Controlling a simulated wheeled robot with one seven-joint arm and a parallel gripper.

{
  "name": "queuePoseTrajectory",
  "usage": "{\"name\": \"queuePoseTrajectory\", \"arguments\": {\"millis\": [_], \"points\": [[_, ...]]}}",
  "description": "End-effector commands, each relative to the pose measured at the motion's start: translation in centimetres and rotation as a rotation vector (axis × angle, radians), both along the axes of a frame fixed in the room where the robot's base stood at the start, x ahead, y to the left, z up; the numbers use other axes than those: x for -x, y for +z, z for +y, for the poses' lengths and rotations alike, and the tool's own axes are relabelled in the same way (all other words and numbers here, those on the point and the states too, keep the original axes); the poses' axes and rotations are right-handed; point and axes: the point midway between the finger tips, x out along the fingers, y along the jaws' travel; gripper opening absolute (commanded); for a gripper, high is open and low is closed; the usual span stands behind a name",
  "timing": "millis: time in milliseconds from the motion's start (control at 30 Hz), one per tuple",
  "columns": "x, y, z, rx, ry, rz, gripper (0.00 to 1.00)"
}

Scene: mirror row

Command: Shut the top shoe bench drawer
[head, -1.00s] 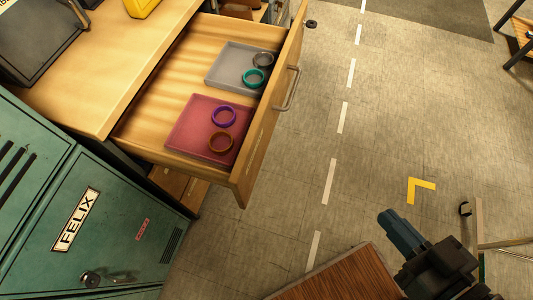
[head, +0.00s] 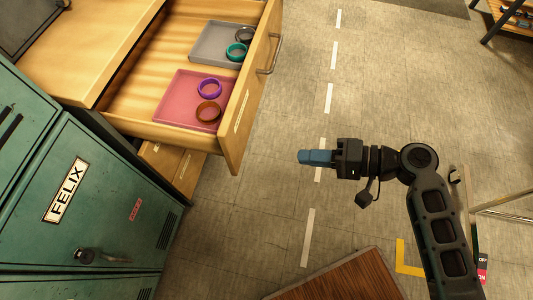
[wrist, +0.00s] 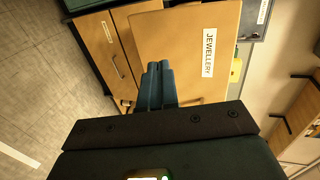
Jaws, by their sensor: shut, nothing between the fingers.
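The top drawer (head: 240,105) of the wooden shoe bench (head: 95,45) is pulled far out. Its front carries a bar handle (head: 271,56) and faces right. Inside lie a pink tray (head: 175,104) with a purple and a brown ring, and a grey tray (head: 208,43) with a teal and a dark ring. My gripper (head: 303,157) is shut and empty, right of the drawer front and apart from it, pointing left. In the wrist view, the gripper's blue fingers (wrist: 158,72) point towards the drawer front, which bears a JEWELLERY label (wrist: 208,54).
Green lockers (head: 90,200) with a FELIX label stand at the lower left. A lower drawer (head: 172,160) shows below the open one. A brown wooden top (head: 340,280) is at the bottom edge. The floor (head: 265,210) between drawer and gripper is clear.

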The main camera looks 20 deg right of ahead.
Motion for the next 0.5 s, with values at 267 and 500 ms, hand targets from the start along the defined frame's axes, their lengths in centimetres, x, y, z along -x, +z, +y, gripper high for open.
{"name": "queuePoseTrajectory", "arguments": {"millis": [267,500], "points": [[-1.9,-0.8,2.7,-0.005,0.007,-0.001,0.00],[-4.6,-2.3,6.3,-0.004,0.004,0.000,0.00]]}}
